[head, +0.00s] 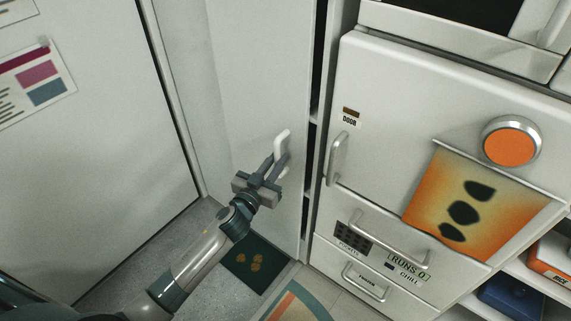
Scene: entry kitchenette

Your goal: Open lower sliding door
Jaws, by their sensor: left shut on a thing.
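The sliding door (262,70) is a tall pale panel left of the white appliance. A narrow dark gap with shelf edges shows along its right edge. Its white loop handle (282,141) stands out near that edge. My left gripper (277,164) reaches up from the bottom left and is shut on this handle, its fingers around the lower part. The fingers partly hide the handle. My right gripper is not in the head view.
The white appliance (400,85) on the right has bar handles (337,159), an orange round knob (511,143) and a hanging orange towel (475,205). A dark mat (250,262) lies on the floor below the door. A shelf with boxes is at the lower right.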

